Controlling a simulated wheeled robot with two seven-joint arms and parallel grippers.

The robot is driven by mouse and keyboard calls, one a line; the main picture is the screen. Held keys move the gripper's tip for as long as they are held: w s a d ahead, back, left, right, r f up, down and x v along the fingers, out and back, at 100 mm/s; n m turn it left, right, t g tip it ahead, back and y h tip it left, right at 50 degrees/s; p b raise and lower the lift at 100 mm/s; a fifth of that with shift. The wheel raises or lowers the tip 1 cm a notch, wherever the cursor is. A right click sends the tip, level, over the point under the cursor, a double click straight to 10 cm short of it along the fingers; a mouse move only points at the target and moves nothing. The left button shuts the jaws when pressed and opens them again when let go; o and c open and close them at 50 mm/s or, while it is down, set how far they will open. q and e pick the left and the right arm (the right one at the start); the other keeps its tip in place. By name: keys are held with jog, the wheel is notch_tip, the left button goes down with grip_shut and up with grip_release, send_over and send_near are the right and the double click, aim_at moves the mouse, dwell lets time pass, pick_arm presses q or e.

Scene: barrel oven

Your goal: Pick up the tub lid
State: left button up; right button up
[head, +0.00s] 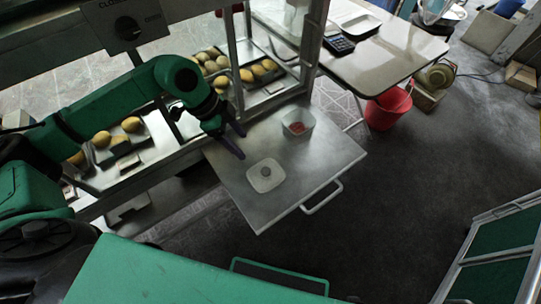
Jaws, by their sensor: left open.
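The tub lid (265,174) is a pale, squarish lid with a dark knob at its middle. It lies flat on a grey metal shelf (291,165). An open clear tub (298,122) with something red inside stands behind it on the same shelf. My left gripper (238,142) is open and empty, above the shelf to the upper left of the lid and apart from it. Its fingers point down to the right. My right gripper is not in view.
Glass-fronted trays of buns (131,124) lie left of the shelf. The shelf has a front handle (323,198). A table (385,50) with a calculator (339,44) stands behind, beside a red bucket (388,108). Open floor lies right of the shelf.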

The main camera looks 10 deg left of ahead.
pick_arm(q)
send_near(265, 170)
jog(key=x, duration=0.9)
jog(key=shift+s, duration=0.15)
jog(key=shift+d, duration=0.1)
jog(key=shift+c, duration=1.3)
grip_shut()
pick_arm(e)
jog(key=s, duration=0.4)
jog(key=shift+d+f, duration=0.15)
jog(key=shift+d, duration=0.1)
